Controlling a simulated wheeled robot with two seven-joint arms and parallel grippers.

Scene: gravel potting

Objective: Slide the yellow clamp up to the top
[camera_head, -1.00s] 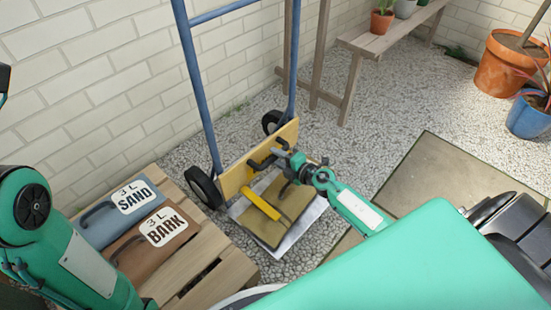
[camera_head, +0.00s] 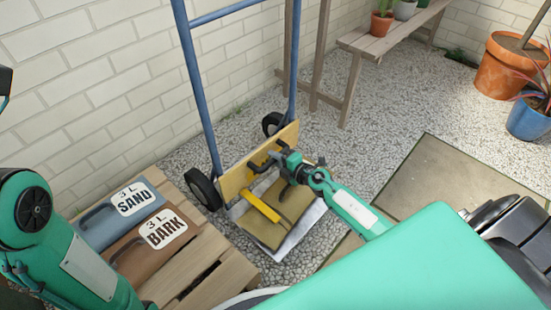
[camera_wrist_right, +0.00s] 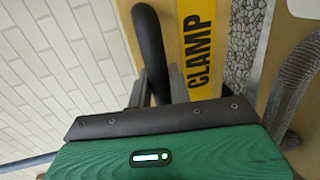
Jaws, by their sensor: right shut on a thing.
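The yellow clamp (camera_head: 232,181) is a wooden-toned yellow board across the two blue uprights of the hand truck (camera_head: 204,100). It sits low, about level with the wheels. A dark handle (camera_head: 258,164) stands out from its front. My right gripper (camera_head: 279,156) is at the handle. In the right wrist view the yellow face with the word CLAMP (camera_wrist_right: 198,50) shows beside the black handle (camera_wrist_right: 150,45), and my right gripper (camera_wrist_right: 152,92) is shut on that handle. My left arm shows at the left edge; its gripper is out of view.
A brown bag (camera_head: 260,232) with a yellow strip lies on the truck's metal toe plate (camera_head: 294,238). A wooden pallet (camera_head: 228,270) at lower left bears the sand case (camera_head: 98,231) and bark case (camera_head: 130,260). A bench (camera_head: 375,45) and plant pots stand behind. The uprights above the clamp are clear.

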